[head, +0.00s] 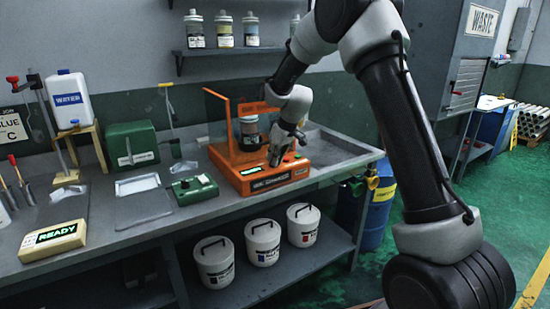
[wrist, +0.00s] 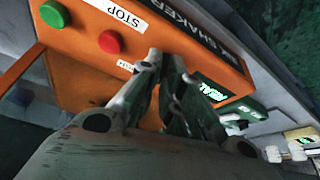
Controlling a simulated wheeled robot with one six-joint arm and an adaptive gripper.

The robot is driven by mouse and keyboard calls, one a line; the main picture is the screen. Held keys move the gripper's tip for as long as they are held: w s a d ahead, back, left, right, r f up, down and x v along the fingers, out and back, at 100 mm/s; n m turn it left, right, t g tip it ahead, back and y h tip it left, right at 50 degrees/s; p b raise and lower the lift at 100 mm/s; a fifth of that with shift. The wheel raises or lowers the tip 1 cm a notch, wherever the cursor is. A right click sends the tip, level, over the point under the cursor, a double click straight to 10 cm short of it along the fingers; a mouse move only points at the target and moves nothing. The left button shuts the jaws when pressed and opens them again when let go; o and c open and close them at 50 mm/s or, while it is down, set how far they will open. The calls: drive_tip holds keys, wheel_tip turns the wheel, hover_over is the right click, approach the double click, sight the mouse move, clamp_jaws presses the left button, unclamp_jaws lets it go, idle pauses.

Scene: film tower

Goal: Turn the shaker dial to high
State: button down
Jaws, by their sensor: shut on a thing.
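The orange shaker (head: 255,186) stands on the bench, with a bottle (head: 249,130) inside its orange frame. My gripper (head: 277,158) reaches down to the shaker's panel. In the wrist view my gripper (wrist: 167,58) has its fingertips close together at the panel, shut on the dial, which the fingers hide. The dial's setting cannot be seen. Beside the fingers are a red button (wrist: 110,41) and a green button (wrist: 54,14), with a STOP label. A lit green display (wrist: 212,90) is on the shaker's front; its text is too small to read.
A green box with a display (head: 193,190) and a metal tray (head: 140,203) lie left of the shaker. A beige READY device (head: 54,240) is at the front left. White lidded buckets (head: 263,243) stand on the lower shelf. The bench right of the shaker looks clear.

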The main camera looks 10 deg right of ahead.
drive_tip(key=m+h, duration=0.1)
drive_tip(key=m, duration=0.3)
drive_tip(key=shift+s+a+m+t+h, duration=0.1)
drive_tip(key=shift+a+m+t+h, duration=0.1)
drive_tip(key=shift+m+t+h, duration=0.15)
drive_tip(key=shift+a+f+m+h, duration=0.1)
drive_tip(key=shift+m+h, duration=0.85)
drive_tip(key=shift+m, duration=1.2)
drive_tip(key=c, duration=1.6)
unclamp_jaws()
drive_tip(key=v, duration=1.2)
